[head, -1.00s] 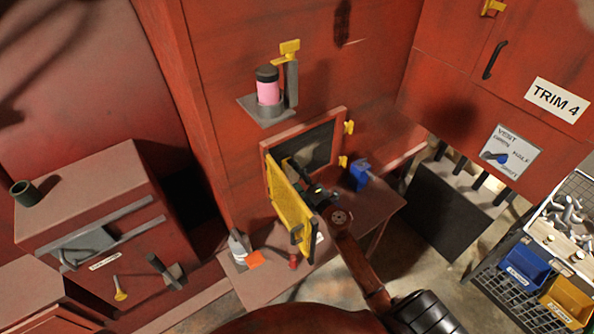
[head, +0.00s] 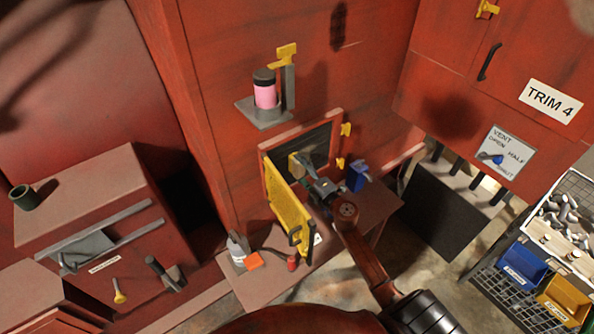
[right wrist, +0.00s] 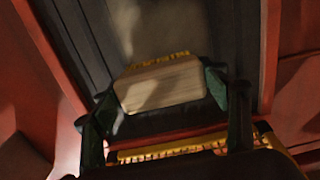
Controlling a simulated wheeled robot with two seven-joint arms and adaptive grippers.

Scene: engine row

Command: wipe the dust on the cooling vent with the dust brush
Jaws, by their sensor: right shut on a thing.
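The cooling vent (head: 320,142) is a dark slatted panel in a red-framed opening, with its yellow mesh door (head: 288,207) swung open. It fills the background of the right wrist view (right wrist: 75,40), where a pale, hazy dust patch (right wrist: 150,30) lies on the dark slats. My right gripper (head: 312,183) is at the opening, beside the open door. It is shut on the dust brush (right wrist: 160,85), a pale block with yellowish bristles along its far edge, held between the green-and-black fingers. The brush (head: 296,163) shows small in the head view. Contact with the slats is unclear. My left gripper is out of view.
The yellow door stands close to the left of my right arm. A blue object (head: 356,176), a spray bottle (head: 237,248), an orange block (head: 254,260) and a red item (head: 292,263) stand on the bench (head: 262,287). A pink canister (head: 265,92) sits on a shelf above.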

